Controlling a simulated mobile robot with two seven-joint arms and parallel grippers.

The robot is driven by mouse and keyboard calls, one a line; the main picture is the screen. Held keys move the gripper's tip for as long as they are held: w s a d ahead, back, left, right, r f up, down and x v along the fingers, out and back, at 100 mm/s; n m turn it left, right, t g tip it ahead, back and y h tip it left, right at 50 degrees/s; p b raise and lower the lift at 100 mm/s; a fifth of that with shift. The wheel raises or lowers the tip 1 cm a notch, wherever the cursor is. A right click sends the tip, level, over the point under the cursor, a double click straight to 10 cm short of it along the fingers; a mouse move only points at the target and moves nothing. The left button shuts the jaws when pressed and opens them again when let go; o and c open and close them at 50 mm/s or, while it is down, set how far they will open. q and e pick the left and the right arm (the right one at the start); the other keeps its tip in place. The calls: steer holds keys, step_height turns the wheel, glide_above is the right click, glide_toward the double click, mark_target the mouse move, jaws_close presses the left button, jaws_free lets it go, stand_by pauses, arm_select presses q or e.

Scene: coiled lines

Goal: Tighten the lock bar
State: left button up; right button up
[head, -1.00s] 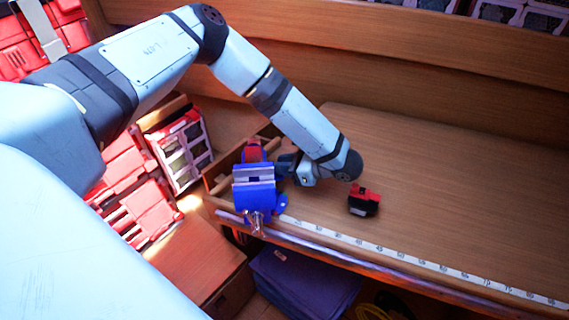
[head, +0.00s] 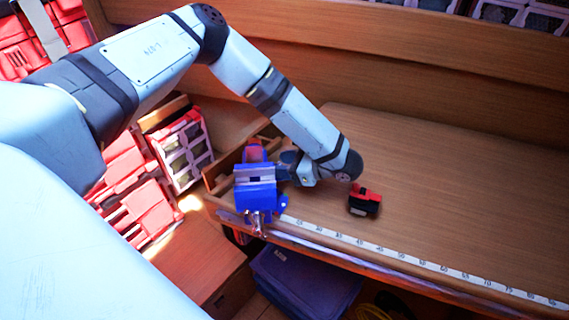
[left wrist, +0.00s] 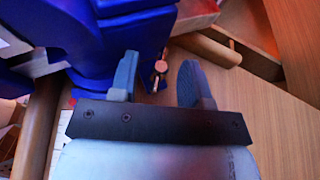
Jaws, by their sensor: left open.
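A blue vise (head: 255,195) is mounted at the left end of the wooden bench, near its front edge. In the left wrist view the vise body (left wrist: 100,35) fills the upper left. A small metal bar with a reddish end (left wrist: 160,67), which looks like the lock bar, shows low on the vise's side. My left gripper (left wrist: 157,75) is open, its two fingers on either side of the bar in the picture; I cannot tell whether either touches it. In the head view this gripper (head: 288,166) is beside the vise's right side, its fingertips partly hidden. My right gripper is not in view.
A small red and black tool (head: 365,200) lies on the bench right of my left wrist. A measuring strip (head: 400,257) runs along the front edge. Red cases (head: 185,150) stand at the left. The bench's right side is clear.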

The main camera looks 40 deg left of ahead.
arm_select(q)
steer(key=shift+d, duration=0.1)
steer(key=b+v, duration=0.2)
steer(key=v, duration=1.1)
steer(key=shift+d, duration=0.3)
steer(key=shift+r, duration=0.1)
